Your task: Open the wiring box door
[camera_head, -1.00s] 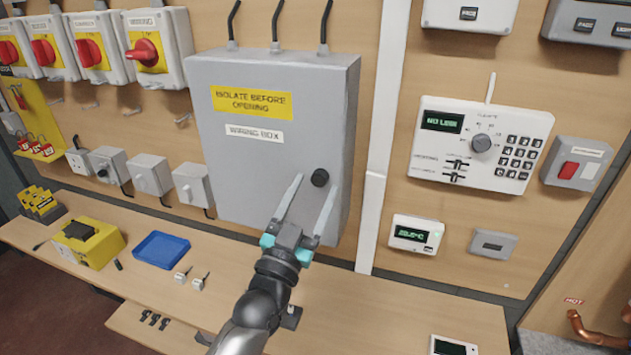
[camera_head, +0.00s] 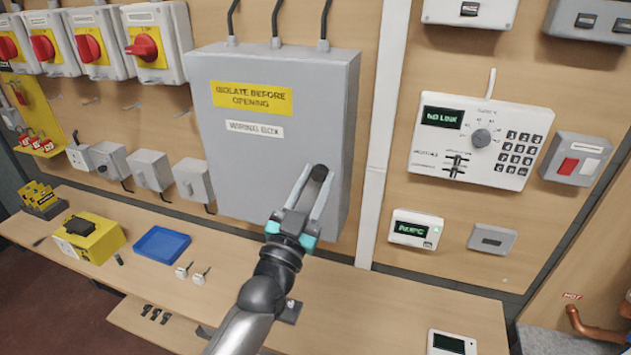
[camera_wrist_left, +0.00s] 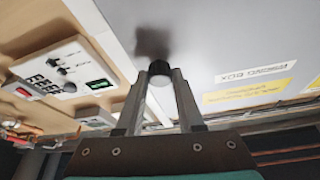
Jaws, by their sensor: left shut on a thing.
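The grey wiring box (camera_head: 245,165) hangs on the wooden wall panel, with a yellow "Isolate before opening" label and a white label on its door. Its door is shut. The black round knob (camera_head: 320,172) sits on the right side of the door. My left gripper (camera_head: 312,184) has its two fingers around the knob and is shut on it. In the left wrist view the knob (camera_wrist_left: 160,69) shows between the fingertips, against the grey door (camera_wrist_left: 220,45). My right gripper is not in view.
A white control panel with keypad (camera_head: 480,140) and a small display unit (camera_head: 415,229) are mounted right of the box. Red rotary isolators (camera_head: 143,46) are at upper left. A blue tray (camera_head: 162,244) and a yellow box (camera_head: 88,238) stand on the bench below.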

